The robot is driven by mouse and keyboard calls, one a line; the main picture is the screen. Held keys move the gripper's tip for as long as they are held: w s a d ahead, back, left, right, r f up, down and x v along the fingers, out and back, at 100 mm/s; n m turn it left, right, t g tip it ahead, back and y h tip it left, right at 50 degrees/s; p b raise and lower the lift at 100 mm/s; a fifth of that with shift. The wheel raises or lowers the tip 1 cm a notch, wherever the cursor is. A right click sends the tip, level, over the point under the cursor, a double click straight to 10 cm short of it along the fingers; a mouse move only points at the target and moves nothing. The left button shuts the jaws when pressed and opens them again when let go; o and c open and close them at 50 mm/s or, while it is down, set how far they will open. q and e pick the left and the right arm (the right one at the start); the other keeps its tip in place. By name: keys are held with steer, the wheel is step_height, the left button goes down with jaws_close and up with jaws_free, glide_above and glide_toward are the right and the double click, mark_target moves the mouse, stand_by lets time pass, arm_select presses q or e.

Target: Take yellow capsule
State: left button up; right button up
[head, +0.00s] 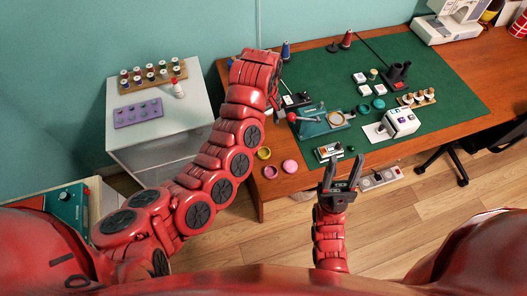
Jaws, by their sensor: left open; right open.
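A small round yellow piece (264,153), which looks like the yellow capsule, lies near the front left edge of the wooden table (300,190). My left gripper (281,107) is over the table's left part, behind the yellow piece and apart from it. It is partly hidden by its own red wrist, and I see nothing held in it. My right gripper (343,168) is open and empty at the table's front edge, right of the yellow piece, with its dark fingers pointing away from me.
A pink round piece (290,166) and another small round piece (270,172) lie close to the yellow one. A teal press-like tool (318,127) stands on the green mat (435,85). A white side table (195,105) holds a spool rack (150,76).

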arm_select(q)
steer(key=b, duration=0.6)
glide_above(265, 155)
steer(key=f, duration=1.1)
steer(key=shift+w+a+f, duration=0.1)
steer(key=shift+w, duration=0.15)
steer(key=shift+s+f+p, duration=0.1)
steer(key=shift+f+p, duration=0.15)
steer(key=shift+p, duration=0.3)
steer(key=f+p, duration=0.1)
steer(key=f, duration=0.2)
steer(key=shift+s+f+p, duration=0.2)
steer(key=shift+p, duration=0.15)
steer(key=shift+f, duration=0.6)
steer(key=c, duration=1.4)
